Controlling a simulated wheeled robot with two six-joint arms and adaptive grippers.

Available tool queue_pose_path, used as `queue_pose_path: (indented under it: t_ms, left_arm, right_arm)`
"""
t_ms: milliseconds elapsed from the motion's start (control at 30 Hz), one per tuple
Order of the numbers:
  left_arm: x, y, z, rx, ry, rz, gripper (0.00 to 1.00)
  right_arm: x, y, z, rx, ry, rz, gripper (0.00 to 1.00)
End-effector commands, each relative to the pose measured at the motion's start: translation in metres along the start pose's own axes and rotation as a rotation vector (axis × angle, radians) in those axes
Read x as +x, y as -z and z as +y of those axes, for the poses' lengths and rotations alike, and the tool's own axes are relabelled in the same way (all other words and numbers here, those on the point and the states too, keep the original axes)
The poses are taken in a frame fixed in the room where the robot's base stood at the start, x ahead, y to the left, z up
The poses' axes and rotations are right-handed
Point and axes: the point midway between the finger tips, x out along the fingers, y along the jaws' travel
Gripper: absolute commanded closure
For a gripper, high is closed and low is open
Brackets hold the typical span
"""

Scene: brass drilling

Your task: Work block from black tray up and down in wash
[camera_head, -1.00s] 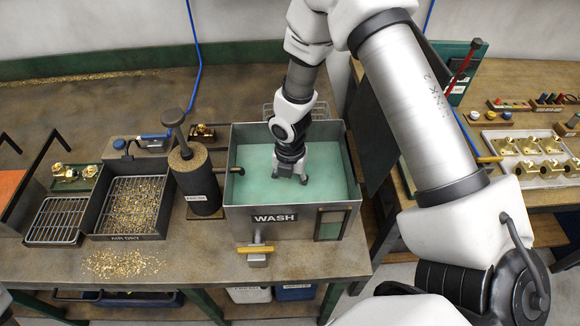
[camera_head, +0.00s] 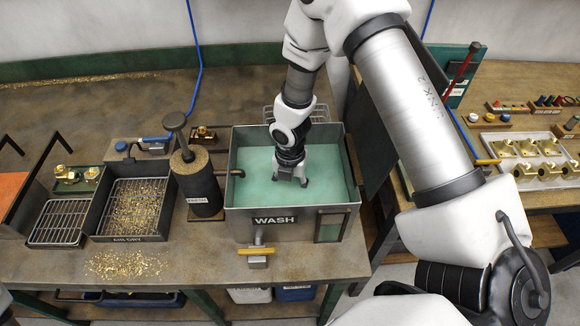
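The wash tank (camera_head: 245,221) is a grey metal box of pale green liquid, labelled WASH. My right gripper (camera_head: 290,182) points down into it, its fingertips at or just under the liquid near the middle. Its two fingers look apart, but no block shows between them, and what lies under the liquid is hidden. A brass block (camera_head: 203,133) sits on a small dark tray behind the tank's left side. My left gripper is out of view.
A dark cylinder with a handle (camera_head: 203,189) stands left of the tank. Further left are the air-dry tray (camera_head: 126,238) and a wire rack (camera_head: 60,222). A pale tray (camera_head: 526,184) of brass parts is on the right bench. Chips lie on the table front.

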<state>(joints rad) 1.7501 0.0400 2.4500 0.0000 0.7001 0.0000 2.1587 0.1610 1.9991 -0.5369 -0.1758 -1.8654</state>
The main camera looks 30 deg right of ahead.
Motion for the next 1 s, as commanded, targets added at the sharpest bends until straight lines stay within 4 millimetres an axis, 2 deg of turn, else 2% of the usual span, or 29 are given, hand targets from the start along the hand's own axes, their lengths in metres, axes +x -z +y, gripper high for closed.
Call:
queue_pose_path:
  t_ms: [33, 333, 700, 1000]
  left_arm:
    - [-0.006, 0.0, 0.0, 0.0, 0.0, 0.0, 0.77]
    - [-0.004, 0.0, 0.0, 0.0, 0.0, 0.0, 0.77]
    - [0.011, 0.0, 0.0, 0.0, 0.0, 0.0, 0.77]
    - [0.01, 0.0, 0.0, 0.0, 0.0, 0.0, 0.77]
  right_arm:
    - [-0.005, 0.0, 0.0, 0.0, 0.0, -0.001, 1.0]
    - [-0.003, 0.0, 0.0, 0.0, -0.001, -0.001, 1.0]
    - [0.02, 0.0, 0.0, 0.0, 0.0, -0.001, 1.0]
    - [0.02, 0.0, 0.0, 0.0, -0.001, -0.001, 1.0]
